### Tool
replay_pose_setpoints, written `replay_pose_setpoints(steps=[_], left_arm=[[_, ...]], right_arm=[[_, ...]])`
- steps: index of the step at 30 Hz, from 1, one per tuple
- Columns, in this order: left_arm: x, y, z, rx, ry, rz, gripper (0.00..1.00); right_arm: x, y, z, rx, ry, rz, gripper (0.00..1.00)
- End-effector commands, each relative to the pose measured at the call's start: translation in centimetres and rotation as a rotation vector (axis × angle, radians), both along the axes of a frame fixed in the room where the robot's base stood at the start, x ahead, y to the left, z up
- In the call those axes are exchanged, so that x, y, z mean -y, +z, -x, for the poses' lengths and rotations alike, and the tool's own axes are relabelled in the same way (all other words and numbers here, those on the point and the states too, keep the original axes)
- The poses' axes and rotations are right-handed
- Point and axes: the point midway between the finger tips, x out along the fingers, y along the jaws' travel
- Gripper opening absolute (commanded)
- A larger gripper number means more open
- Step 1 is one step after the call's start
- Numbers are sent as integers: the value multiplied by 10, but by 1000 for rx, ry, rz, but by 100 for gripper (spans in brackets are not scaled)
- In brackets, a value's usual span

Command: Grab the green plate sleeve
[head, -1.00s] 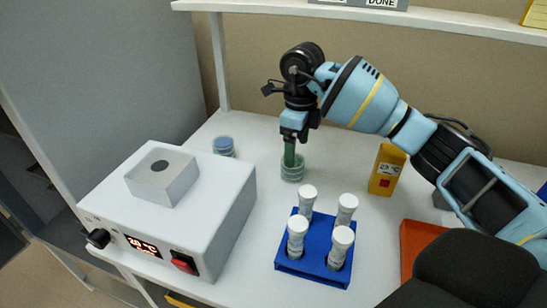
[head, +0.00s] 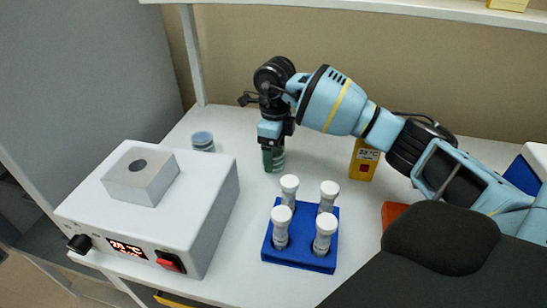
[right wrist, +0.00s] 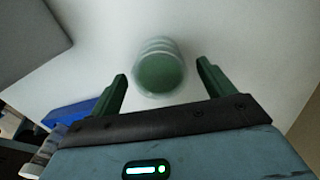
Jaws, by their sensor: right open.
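The green plate sleeve (head: 280,160) is a short round stack with a green top, standing on the white bench toward the back. In the head view my right gripper (head: 269,160) is down at it and hides its left part. In the right wrist view the sleeve (right wrist: 160,73) appears at the fingertips, between the two open green fingers (right wrist: 162,70). Clear space shows between it and each finger. My left gripper is in neither view.
A blue rack (head: 299,262) with several white-capped tubes stands in front of the sleeve. A white heater box (head: 213,215) is at left, with a blue-topped stack (head: 203,141) behind it. A yellow box (head: 363,160) stands to the right.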

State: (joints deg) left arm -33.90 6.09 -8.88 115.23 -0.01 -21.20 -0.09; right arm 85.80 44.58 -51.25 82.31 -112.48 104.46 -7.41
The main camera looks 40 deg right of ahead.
Motion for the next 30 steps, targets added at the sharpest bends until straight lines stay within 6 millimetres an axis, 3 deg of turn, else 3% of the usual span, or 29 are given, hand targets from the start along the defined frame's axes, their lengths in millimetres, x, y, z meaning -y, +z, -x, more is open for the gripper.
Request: replay_pose_setpoints(steps=[6, 14, 25, 30], left_arm=[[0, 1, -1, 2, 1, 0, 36], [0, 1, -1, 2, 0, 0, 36], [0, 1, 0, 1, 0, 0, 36], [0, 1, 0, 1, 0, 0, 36]], right_arm=[[0, -22, 0, 1, 1, -1, 81], [0, -24, 0, 1, 1, -1, 81], [0, -24, 0, 2, 1, -1, 33], [0, -23, 0, 2, 1, 0, 30]])
